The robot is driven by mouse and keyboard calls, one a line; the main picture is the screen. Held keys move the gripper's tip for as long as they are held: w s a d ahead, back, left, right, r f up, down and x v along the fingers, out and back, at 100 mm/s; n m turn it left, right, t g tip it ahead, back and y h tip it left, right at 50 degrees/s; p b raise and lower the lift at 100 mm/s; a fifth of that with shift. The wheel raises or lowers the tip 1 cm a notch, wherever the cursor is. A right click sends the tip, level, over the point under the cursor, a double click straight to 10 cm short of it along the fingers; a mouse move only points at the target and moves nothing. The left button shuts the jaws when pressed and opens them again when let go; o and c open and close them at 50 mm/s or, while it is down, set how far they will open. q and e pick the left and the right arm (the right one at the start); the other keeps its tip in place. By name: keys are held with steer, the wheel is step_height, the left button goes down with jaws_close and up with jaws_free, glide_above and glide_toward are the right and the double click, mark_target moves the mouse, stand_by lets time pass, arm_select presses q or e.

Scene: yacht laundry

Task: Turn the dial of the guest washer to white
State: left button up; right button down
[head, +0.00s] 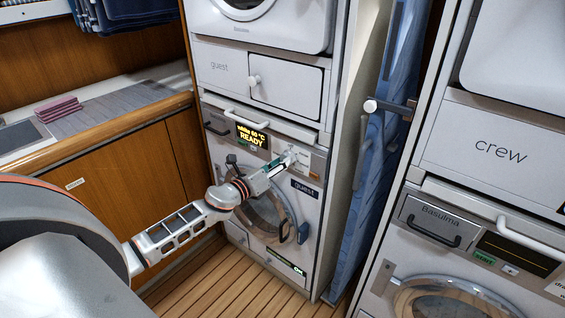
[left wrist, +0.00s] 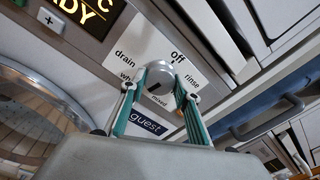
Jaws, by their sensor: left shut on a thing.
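The guest washer (head: 222,142) stands in the middle of the head view, its display (head: 252,137) reading "white 60 °C READY". Its round silver dial (left wrist: 161,72) shows in the left wrist view, with printed words "drain", "Off", "rinse", "mixed" and a partly hidden "wh..." around it. A dark mark on the dial's face points to the lower left, toward the "wh..." word. My left gripper (head: 287,162) is at the panel, shut on the dial, with one teal-lined finger on each side. My right gripper is not in view.
The guest washer's round door (head: 284,231) is below my left wrist. A handle bar (head: 247,119) runs above the panel. The crew machine (head: 404,241) stands at right, beyond a blue ironing board (head: 371,190). A wooden counter with pink folded cloths (head: 57,108) is at left.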

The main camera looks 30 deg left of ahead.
arm_select(q)
steer(key=shift+m, duration=0.6)
steer(key=o, duration=1.1)
steer(key=s+a, duration=0.1)
steer(key=s, duration=1.1)
steer(key=shift+a+r, duration=0.15)
steer(key=shift+a, duration=0.15)
steer(key=shift+w, duration=0.1)
